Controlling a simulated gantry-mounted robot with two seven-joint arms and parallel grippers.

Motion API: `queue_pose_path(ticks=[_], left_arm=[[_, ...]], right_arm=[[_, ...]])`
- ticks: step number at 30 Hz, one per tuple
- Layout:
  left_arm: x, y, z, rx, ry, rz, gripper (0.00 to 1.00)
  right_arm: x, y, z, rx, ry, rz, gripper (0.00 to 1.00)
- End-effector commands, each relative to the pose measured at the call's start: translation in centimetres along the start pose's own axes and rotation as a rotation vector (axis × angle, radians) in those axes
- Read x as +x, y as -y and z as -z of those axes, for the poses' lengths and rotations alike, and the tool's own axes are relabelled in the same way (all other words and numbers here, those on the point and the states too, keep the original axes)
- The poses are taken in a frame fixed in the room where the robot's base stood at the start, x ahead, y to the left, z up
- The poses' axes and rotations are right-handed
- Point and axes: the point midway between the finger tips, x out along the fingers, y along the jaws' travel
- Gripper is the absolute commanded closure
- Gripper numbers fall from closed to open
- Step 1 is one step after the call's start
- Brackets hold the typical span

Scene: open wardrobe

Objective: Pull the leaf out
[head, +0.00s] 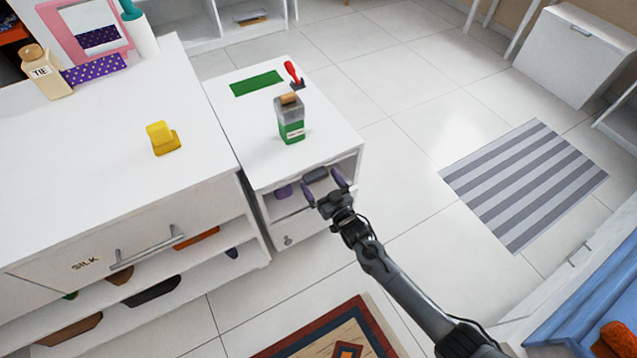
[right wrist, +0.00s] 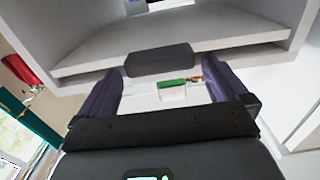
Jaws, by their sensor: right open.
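The leaf (right wrist: 215,42) appears to be the light grey slab in the opening of the small white cabinet (head: 225,105). A dark grey block like a handle (right wrist: 160,60) sits at its front edge; it also shows in the head view (head: 315,174). My right gripper (head: 323,187) is open at the cabinet's front. In the right wrist view its purple fingers (right wrist: 163,88) stand apart on either side below the dark block, with nothing held. I cannot tell whether they touch the block. My left gripper is not in view.
A green-labelled bottle (head: 291,120), a green mat (head: 256,83) and a red-handled tool (head: 293,75) are on the cabinet top. A larger white dresser (head: 100,140) stands close on the left. Open tiled floor lies to the right, with a striped rug (head: 525,185).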

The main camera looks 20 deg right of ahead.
Motion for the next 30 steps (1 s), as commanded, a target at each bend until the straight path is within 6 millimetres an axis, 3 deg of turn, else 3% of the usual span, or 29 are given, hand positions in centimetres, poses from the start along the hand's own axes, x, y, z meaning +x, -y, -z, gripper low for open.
queue_pose_path(ticks=[6, 17, 30], left_arm=[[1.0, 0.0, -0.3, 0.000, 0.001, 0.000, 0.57], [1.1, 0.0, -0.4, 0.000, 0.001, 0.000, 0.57], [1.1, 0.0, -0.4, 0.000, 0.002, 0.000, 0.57]], right_arm=[[1.7, 0.0, -0.1, 0.000, 0.000, 0.000, 0.00], [1.9, 0.0, 0.0, 0.001, 0.000, 0.000, 0.02], [1.9, 0.0, 0.0, 0.001, 0.001, 0.000, 0.69]])
